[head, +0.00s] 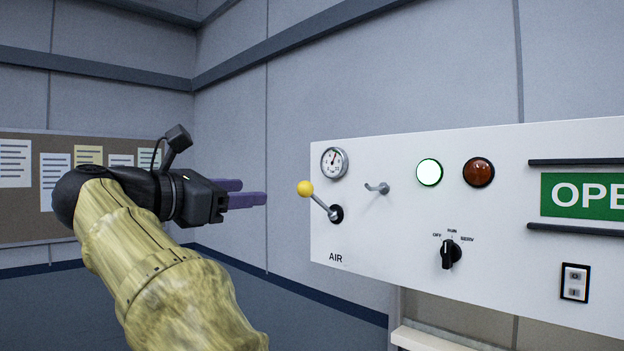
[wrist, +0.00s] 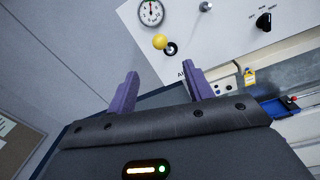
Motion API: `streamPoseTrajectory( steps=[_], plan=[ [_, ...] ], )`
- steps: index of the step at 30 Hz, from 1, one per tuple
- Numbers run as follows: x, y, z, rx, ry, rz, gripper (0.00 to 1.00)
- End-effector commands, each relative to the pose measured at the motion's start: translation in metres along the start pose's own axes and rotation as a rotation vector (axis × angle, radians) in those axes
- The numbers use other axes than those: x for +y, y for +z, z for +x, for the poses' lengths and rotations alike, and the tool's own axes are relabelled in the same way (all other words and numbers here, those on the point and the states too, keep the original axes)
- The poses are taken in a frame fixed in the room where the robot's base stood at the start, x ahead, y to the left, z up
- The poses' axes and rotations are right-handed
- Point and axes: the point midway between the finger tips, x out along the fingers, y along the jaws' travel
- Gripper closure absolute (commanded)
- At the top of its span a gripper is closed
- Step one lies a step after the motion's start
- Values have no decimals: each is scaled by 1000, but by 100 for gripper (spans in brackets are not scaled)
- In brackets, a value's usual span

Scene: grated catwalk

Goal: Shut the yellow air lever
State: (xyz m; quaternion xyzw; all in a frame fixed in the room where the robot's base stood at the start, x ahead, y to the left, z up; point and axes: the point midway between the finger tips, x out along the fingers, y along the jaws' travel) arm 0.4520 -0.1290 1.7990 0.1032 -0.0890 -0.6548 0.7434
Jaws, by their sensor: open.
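The yellow air lever (head: 305,188) is a yellow ball on a grey rod that sticks out from a black pivot on the white panel, above the word AIR. The rod tilts up and to the left from its pivot in the head view. My gripper (head: 266,195) is to the left of the ball, with its purple fingers pointing toward the panel. In the wrist view the fingers (wrist: 160,84) are spread apart and empty. The yellow ball (wrist: 160,41) shows there beyond the fingertips, apart from them.
The white panel (head: 385,265) also holds a gauge (head: 334,162), a small metal hook (head: 377,188), a lit green-white lamp (head: 429,172), a red lamp (head: 478,172), a black rotary switch (head: 450,253) and a green sign (head: 585,196).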

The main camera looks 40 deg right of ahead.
Motion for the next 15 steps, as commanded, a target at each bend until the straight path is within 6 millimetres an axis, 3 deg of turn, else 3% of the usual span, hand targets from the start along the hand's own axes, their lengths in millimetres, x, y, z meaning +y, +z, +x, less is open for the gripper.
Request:
streamPoseTrajectory(
  steps=[10,15],
  plan=[
    [0,0,2,-2,-1,-2,48],
    [0,2,16,-5,-2,-3,48]
  ],
)
